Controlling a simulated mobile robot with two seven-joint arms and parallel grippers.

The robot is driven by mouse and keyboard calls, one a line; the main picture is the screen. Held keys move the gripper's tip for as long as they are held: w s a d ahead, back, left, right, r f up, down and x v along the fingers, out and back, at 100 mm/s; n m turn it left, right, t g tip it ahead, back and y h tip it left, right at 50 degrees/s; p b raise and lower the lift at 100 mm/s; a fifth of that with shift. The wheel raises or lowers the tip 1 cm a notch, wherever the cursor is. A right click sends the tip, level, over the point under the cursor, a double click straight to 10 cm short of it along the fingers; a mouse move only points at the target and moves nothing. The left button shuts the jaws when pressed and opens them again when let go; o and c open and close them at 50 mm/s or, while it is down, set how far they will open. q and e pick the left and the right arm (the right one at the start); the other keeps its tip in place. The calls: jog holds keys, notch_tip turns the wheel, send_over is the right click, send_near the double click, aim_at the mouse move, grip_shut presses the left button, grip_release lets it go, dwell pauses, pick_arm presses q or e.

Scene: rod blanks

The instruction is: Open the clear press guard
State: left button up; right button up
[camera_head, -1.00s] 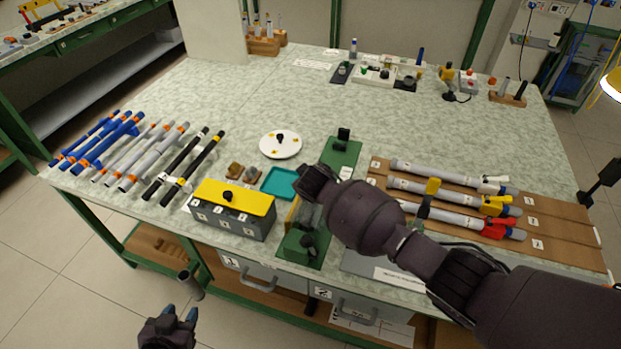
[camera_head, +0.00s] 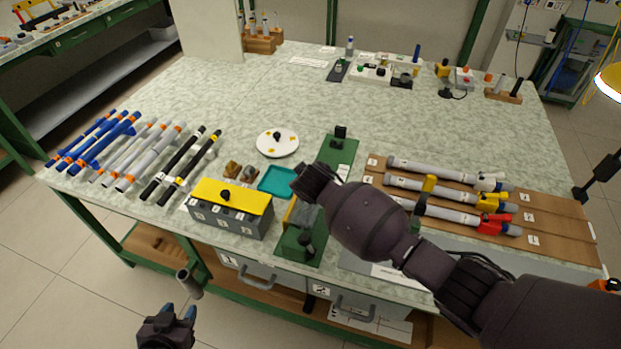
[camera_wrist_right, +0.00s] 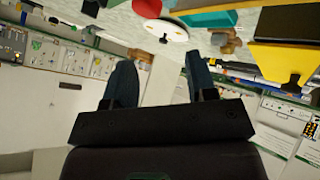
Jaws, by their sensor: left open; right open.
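The green press base (camera_head: 335,150) stands at the table's front middle, with black fittings at its far and near ends. My right arm covers its middle. A small pale yellowish panel (camera_head: 291,212) shows beside the arm; I cannot tell whether it is the clear guard, or how the guard stands. My right gripper's wrist end hangs over the press; its fingers are hidden in the head view. In the right wrist view the right gripper (camera_wrist_right: 160,82) is open, with nothing between its fingers. My left gripper (camera_head: 178,317) is open and empty, low in front of the table.
A grey box with yellow lid (camera_head: 231,196), a teal tray (camera_head: 277,182) and a white disc (camera_head: 278,143) lie left of the press. Brown boards (camera_head: 550,220) with grey rods lie right. Several blue, grey and black rods lie at left.

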jog(key=v, duration=0.7)
jog(key=shift+s, duration=0.2)
jog(key=shift+r, duration=0.15)
